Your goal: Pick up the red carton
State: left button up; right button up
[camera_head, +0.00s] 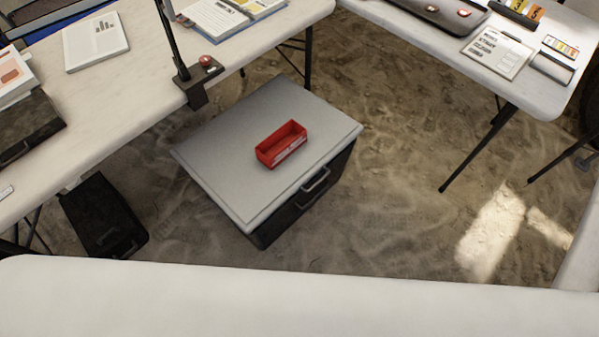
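The red carton (281,145) is a small open-topped red box with a pale label on its front side. It sits upright on the grey lid of a case (226,170), a little right of the lid's middle. Its inside looks empty from here. Neither of my grippers shows in the head view, and nothing touches the carton.
The case stands on sandy ground (400,130) with a handle (313,184) on its front side. White tables stand at the left (150,85) and upper right (540,90). A white surface (300,305) crosses the bottom. A black case (103,215) lies at lower left.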

aim_at(272, 151)
jog(key=j+z, duration=0.25)
jog(key=j, duration=0.2)
jog(key=k+j+z, duration=0.2)
jog(key=j, duration=0.25)
jog(key=j+z, duration=0.25)
jog(key=j, duration=0.2)
